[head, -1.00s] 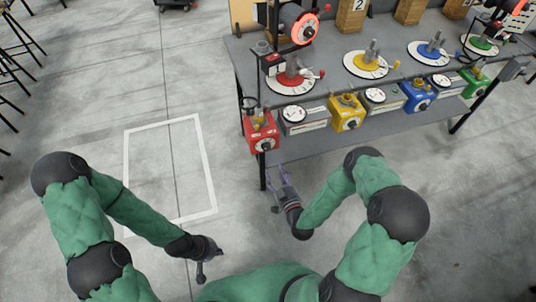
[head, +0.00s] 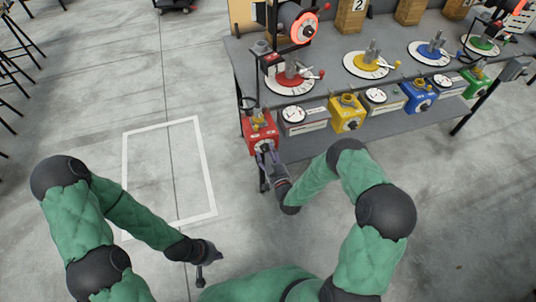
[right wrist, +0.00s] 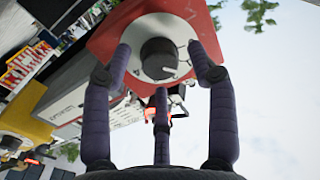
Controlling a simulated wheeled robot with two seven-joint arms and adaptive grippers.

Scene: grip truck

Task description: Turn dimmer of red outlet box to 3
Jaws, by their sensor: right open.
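The red outlet box (head: 261,137) sits at the left end of the lower shelf, its front facing me. In the right wrist view its red face (right wrist: 105,42) carries a black dimmer knob (right wrist: 159,59) on a pale round dial (right wrist: 150,28); the dial numbers are not readable. My right gripper (head: 266,153) is right in front of the box. In the right wrist view its open fingers (right wrist: 160,65) stand around the knob's sides and below it; I cannot tell whether they touch it. My left gripper (head: 202,270) hangs low over the floor, away from the bench; its fingers are unclear.
Yellow (head: 346,115), blue (head: 418,98) and green (head: 473,82) outlet boxes stand along the shelf (head: 380,127) to the right, with white-dialled units between them. The bench top (head: 335,65) above holds coloured turntables.

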